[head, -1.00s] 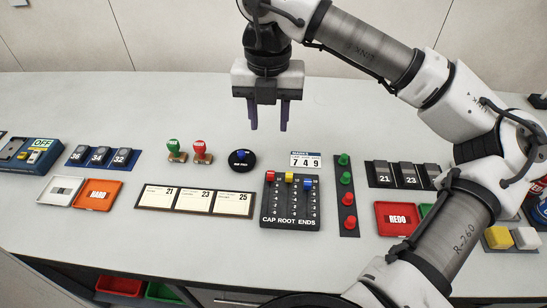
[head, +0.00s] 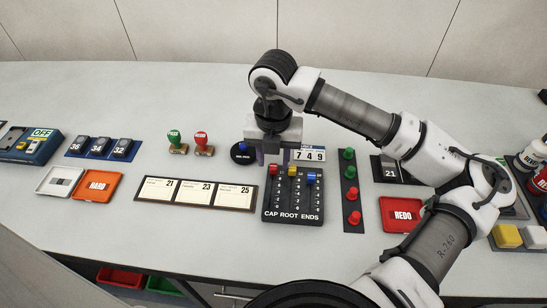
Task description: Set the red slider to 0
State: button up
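The slider panel (head: 291,223) is a dark block marked CAP ROOT ENDS, lying on the table. Its red slider (head: 274,169) is in the left slot, over CAP, near the top end. The yellow slider (head: 292,171) is near the top of the middle slot, and the blue slider (head: 311,178) is a little lower in the right slot. The scale figures are too small to read surely. My gripper (head: 273,160) points down just behind the red slider, at the panel's far edge.
A black round base with a blue knob (head: 242,149) stands close left of my gripper. A number card (head: 309,155) reading 749 is close right. A strip of green and red knobs (head: 352,193) lies right of the panel. Three cards (head: 197,193) lie left. The front table is clear.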

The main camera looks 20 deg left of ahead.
jog(key=shift+f, duration=0.95)
grip_shut()
